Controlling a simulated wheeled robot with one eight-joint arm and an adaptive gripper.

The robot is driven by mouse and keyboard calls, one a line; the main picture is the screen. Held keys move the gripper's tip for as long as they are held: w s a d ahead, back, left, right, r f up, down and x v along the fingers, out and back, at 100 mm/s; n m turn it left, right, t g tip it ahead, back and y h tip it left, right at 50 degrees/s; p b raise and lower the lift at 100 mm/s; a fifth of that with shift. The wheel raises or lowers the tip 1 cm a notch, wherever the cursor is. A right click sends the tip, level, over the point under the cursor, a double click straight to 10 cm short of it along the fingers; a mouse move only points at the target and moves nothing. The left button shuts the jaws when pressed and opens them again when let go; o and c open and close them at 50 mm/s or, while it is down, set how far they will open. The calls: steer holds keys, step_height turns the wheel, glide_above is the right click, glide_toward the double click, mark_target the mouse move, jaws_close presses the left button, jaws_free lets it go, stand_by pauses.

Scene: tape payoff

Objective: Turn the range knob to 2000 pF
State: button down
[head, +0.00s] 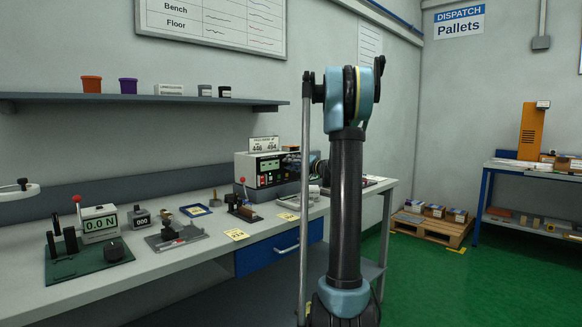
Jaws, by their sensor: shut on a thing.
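The bench instrument (262,171) stands against the wall at the back of the bench, with green and red displays on its dark front panel. My gripper (316,166) shows only in small part as a dark shape at the right end of this panel, with my upright arm link covering the rest. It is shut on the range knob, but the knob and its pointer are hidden. The scale marks are too small to read. A sign with two numbers (263,144) stands on top of the instrument.
The bench (200,238) also carries a force gauge (99,223) reading 0.0 N, a small fixture (175,235), a red-handled lever device (242,207) and yellow notes (237,234). A shelf (150,102) hangs above. A pallet (432,228) lies on the green floor at right.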

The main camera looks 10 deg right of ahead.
steer(key=c, duration=1.3)
jaws_free()
steer(key=shift+f, duration=0.1)
steer(key=shift+d, duration=0.1)
steer(key=v, duration=1.1)
steer(key=shift+s+d, duration=0.2)
steer(key=shift+s, duration=0.15)
steer(key=shift+f, duration=0.1)
